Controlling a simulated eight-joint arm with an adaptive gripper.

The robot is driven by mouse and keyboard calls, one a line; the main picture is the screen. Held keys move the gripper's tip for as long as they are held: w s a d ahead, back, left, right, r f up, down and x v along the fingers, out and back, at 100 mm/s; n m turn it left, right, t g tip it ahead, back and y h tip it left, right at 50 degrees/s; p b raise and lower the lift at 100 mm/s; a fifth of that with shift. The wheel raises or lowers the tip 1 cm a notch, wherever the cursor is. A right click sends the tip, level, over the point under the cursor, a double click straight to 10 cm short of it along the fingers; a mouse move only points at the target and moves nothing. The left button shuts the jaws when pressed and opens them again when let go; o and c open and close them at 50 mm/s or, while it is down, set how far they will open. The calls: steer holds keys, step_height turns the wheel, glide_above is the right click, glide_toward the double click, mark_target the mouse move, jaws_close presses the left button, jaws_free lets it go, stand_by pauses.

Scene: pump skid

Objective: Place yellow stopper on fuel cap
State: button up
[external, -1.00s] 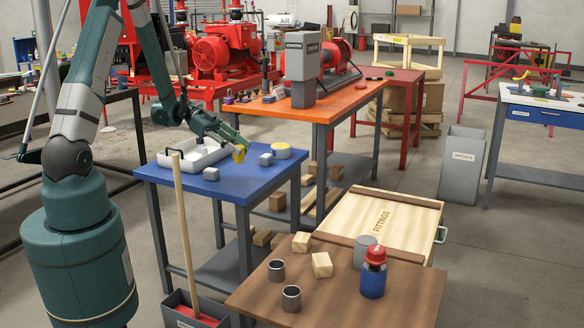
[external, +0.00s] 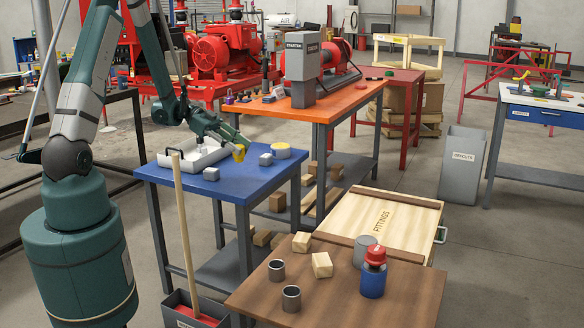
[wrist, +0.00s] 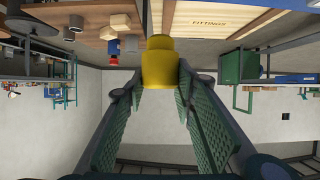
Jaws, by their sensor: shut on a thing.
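The yellow stopper (external: 239,154) is held in my gripper (external: 236,145) above the blue table (external: 222,190). In the wrist view the yellow stopper (wrist: 160,66) sits between the two green finger pads of my gripper (wrist: 158,80). No part is clearly labelled as the fuel cap. A blue bottle with a red cap (external: 375,256) stands on the brown table in front.
A grey box-shaped stand (external: 302,68) is on the orange table (external: 335,106) behind. Metal cups (external: 291,298) and wooden blocks (external: 322,265) are on the brown table (external: 350,305).

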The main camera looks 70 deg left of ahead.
steer(key=shift+w+d, duration=0.1)
steer(key=w+d+r+m+g+h+p, duration=0.1)
steer(key=w+d+m+g, duration=0.1)
steer(key=w+d, duration=1)
steer(key=w+d+r+m+g+h+p, duration=0.1)
steer(key=w+d, duration=0.7)
steer(key=d, duration=0.7)
steer(key=w+d+r+m+g, duration=0.1)
steer(key=w+d+m, duration=0.1)
steer(key=d, duration=1.6)
steer(key=w+d+r+m+g+h, duration=0.1)
steer(key=w+d+r+g, duration=0.1)
steer(key=d, duration=1.6)
steer(key=shift+w+r+m+h+p, duration=0.15)
steer(key=shift+m+h+p, duration=0.15)
steer(key=shift+m+p, duration=0.15)
step_height(320, 180, down, 6)
steer(key=b, duration=0.1)
steer(key=shift+f, duration=0.2)
